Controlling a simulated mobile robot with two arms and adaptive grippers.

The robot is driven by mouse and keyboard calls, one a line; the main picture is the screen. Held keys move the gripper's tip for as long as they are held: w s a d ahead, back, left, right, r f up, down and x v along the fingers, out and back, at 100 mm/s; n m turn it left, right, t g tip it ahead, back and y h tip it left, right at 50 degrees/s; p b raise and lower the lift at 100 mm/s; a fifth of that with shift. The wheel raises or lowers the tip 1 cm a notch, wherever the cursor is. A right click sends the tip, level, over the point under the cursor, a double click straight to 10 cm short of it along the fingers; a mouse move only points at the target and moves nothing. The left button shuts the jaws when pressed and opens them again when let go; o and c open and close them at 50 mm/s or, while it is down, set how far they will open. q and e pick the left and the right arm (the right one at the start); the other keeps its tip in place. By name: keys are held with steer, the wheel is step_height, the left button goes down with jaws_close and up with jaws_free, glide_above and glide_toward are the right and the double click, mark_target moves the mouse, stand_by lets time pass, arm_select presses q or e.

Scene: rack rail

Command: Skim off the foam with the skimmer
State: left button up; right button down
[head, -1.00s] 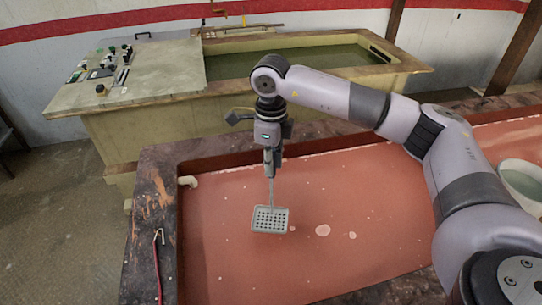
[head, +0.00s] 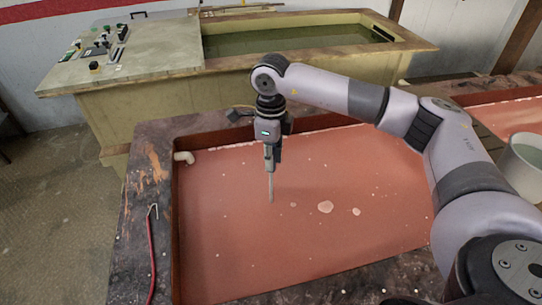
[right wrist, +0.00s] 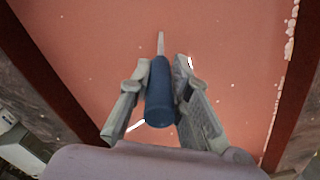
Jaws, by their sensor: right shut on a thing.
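The skimmer's pale shaft (head: 271,188) points down into the reddish liquid (head: 230,235) of the near vat. Its perforated head is hidden under the surface. My right gripper (head: 271,160) is shut on the skimmer's handle, just above the liquid. In the right wrist view the dark blue handle (right wrist: 160,95) sits between the two fingers of the gripper (right wrist: 155,90). Pale foam patches lie right of the shaft: a larger one (head: 325,207), a smaller one (head: 356,211) and a tiny one (head: 293,204). Small specks dot the surface. My left gripper is not in view.
A white bucket (head: 522,165) stands at the right. A red-handled hook tool (head: 152,250) lies on the vat's left rim (head: 140,215). A white pipe (head: 184,157) enters at the back left corner. A second vat (head: 250,80) with greenish liquid stands behind.

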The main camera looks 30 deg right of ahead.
steer(key=s+d+b, duration=0.3)
steer(key=s+d, duration=0.3)
steer(key=d, duration=0.4)
steer(key=s+d+b, duration=0.3)
steer(key=s+d, duration=0.4)
steer(key=d, duration=0.4)
steer(key=shift+d, duration=0.15)
stand_by(1.3)
steer(key=shift+r, duration=0.15)
step_height(320, 180, up, 14)
steer(key=p, duration=1.1)
steer(key=shift+p, duration=0.3)
stand_by(2.3)
